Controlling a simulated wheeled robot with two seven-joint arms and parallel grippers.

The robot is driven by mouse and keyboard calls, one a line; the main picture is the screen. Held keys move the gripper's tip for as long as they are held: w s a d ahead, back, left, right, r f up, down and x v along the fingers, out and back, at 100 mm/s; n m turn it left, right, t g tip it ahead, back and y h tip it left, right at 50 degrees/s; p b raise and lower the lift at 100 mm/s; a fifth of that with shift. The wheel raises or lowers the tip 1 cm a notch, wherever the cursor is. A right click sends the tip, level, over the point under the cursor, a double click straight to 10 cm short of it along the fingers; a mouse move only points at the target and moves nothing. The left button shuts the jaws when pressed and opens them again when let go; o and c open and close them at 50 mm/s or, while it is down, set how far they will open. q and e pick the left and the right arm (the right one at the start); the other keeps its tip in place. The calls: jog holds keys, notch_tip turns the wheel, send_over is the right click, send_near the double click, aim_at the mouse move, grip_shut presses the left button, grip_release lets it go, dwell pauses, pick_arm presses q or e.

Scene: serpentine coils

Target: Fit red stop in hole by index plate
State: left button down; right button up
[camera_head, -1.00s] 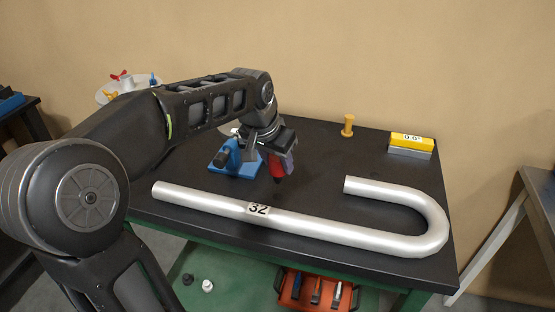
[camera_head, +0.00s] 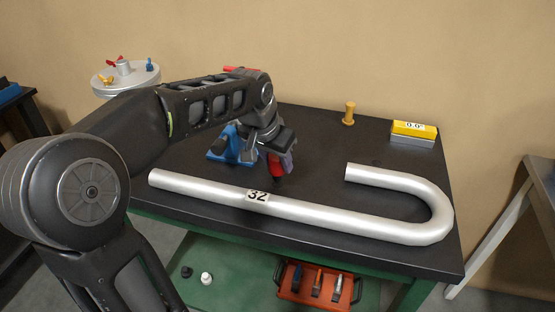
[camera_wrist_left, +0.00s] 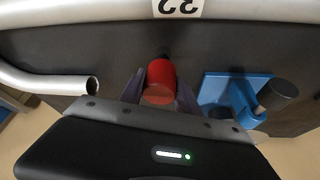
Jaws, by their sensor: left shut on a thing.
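My left gripper (camera_head: 278,158) is shut on the red stop (camera_head: 274,167), just behind the silver pipe and right of a blue clamp block (camera_head: 217,154). In the left wrist view the red stop (camera_wrist_left: 160,84) sits between the fingers (camera_wrist_left: 158,92), with a dark spot just beyond it near the pipe. I cannot tell if this is a hole or the stop's dark tip, nor whether the stop touches the table. A small dark spot (camera_head: 376,162) on the right of the tabletop may be a hole. I cannot identify the index plate with certainty. My right gripper is out of view.
The silver bent pipe (camera_head: 330,221), labelled 32, lies across the front of the black table. A yellow peg (camera_head: 349,113) and a yellow-topped gauge block (camera_head: 413,133) stand at the back. A round grey stand (camera_head: 124,80) with coloured knobs is at the left. A red toolbox (camera_head: 318,284) sits below.

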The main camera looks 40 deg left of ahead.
aim_at(273, 164)
pick_arm(q)
jog(key=shift+f, duration=0.1)
dwell(0.3)
jog(key=shift+f+b, duration=1.2)
jog(key=shift+f, duration=0.15)
jog(key=shift+f, duration=0.15)
jog(key=shift+f+b, duration=0.6)
jog(key=shift+f, duration=0.1)
jog(key=c, duration=0.8)
grip_release()
jog(key=shift+v, duration=3.9)
